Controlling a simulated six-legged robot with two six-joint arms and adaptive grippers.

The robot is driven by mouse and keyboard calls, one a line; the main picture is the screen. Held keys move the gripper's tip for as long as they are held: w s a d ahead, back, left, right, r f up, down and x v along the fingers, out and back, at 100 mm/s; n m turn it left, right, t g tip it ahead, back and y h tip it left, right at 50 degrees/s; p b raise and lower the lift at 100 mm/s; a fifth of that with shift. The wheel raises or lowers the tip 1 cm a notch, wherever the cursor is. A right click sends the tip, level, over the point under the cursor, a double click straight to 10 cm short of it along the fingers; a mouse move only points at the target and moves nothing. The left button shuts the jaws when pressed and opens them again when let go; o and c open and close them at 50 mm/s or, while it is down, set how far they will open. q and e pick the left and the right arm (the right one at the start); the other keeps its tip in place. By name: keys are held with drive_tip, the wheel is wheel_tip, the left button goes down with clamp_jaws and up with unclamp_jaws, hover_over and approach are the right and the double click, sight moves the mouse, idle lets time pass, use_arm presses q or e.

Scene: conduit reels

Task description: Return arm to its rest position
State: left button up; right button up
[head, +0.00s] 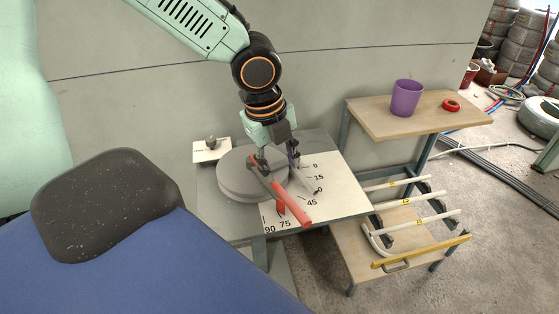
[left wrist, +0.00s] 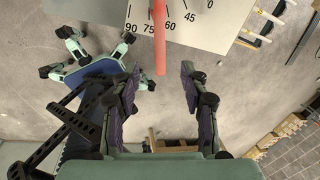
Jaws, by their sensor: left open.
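My left gripper (head: 275,158) hangs over the bender on the small table in the head view, fingers apart and empty. In the left wrist view its two fingers (left wrist: 160,78) stand wide open. The bender has a round grey disc (head: 236,178) and a red handle (head: 292,205) pointing toward the front right. The handle lies over the white angle scale (head: 335,195), and in the left wrist view the red handle (left wrist: 160,35) reaches in from the top, between the 75 and 60 marks. Whether a finger touches the bender cannot be told. My right gripper is not in view.
A wooden cart (head: 385,125) at the right carries a purple cup (head: 406,98) and a red ring (head: 451,105). Its lower shelf holds several bent pale conduits (head: 420,222) and a yellow level (head: 425,252). A grey wall stands behind the table.

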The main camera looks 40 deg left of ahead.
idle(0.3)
use_arm(q)
drive_tip(key=s+d+f+n+g+h, duration=0.1)
drive_tip(key=s+d+f+n, duration=0.4)
drive_tip(key=s+f+n, duration=0.4)
drive_tip(key=s+d+f+n+g+h, duration=0.1)
drive_tip(key=s+d+f+n, duration=0.5)
drive_tip(key=f, duration=0.4)
drive_tip(key=s+a+f+n+y, duration=0.2)
drive_tip(key=s+f+n, duration=0.4)
drive_tip(key=n, duration=0.1)
drive_tip(key=shift+s+a+y, duration=0.2)
drive_tip(key=shift+s+y, duration=0.1)
drive_tip(key=shift+s, duration=0.1)
